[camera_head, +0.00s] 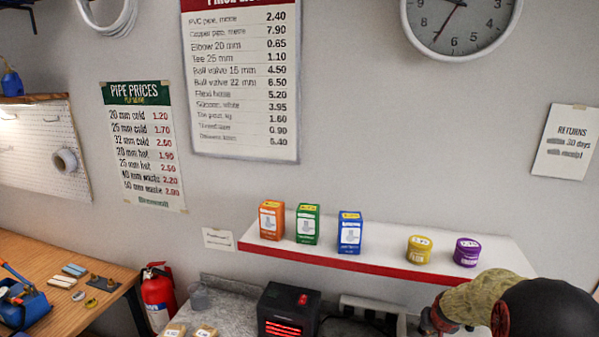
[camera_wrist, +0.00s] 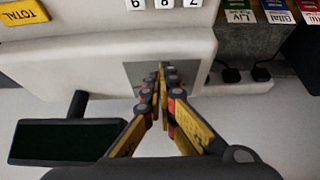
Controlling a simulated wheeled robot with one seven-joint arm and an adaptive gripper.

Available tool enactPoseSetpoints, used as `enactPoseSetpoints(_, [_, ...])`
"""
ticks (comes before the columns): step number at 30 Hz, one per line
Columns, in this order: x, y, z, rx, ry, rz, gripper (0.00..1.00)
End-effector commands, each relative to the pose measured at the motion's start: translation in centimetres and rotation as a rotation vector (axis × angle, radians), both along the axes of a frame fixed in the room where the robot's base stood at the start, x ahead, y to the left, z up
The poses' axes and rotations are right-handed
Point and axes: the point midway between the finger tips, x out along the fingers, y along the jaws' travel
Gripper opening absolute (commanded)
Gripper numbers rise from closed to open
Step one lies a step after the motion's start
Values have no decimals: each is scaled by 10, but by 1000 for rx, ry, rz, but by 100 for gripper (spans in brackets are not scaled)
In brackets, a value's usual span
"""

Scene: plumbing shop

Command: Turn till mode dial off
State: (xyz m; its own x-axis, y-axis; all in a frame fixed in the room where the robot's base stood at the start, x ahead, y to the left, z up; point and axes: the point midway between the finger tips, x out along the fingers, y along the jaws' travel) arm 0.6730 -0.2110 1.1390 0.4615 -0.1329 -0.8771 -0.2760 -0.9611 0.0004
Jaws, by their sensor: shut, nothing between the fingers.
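The till is a cream body (camera_wrist: 60,55) across the upper part of the wrist view. A grey metal plate (camera_wrist: 134,76) is set in its face. My gripper (camera_wrist: 162,70) is shut and empty, its yellow and black fingers pointing at this plate. The fingertips cover the middle of the plate, so the mode dial is hidden and I cannot tell its position. Whether the tips touch anything is unclear. A yellow TOTAL key (camera_wrist: 24,12) and white number keys (camera_wrist: 163,4) show at the top edge. In the head view neither till nor gripper can be made out.
A dark green display (camera_wrist: 65,141) sits left of the fingers. Black plugs (camera_wrist: 231,75) are at the right. In the head view, a red-edged shelf (camera_head: 385,266) holds boxes and tins above a black heater (camera_head: 288,311); a fire extinguisher (camera_head: 158,296) stands left.

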Motion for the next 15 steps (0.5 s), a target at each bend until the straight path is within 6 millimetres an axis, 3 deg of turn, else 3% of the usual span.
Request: enactPoseSetpoints(15, [-1, -8, -2, 1, 1, -2, 0])
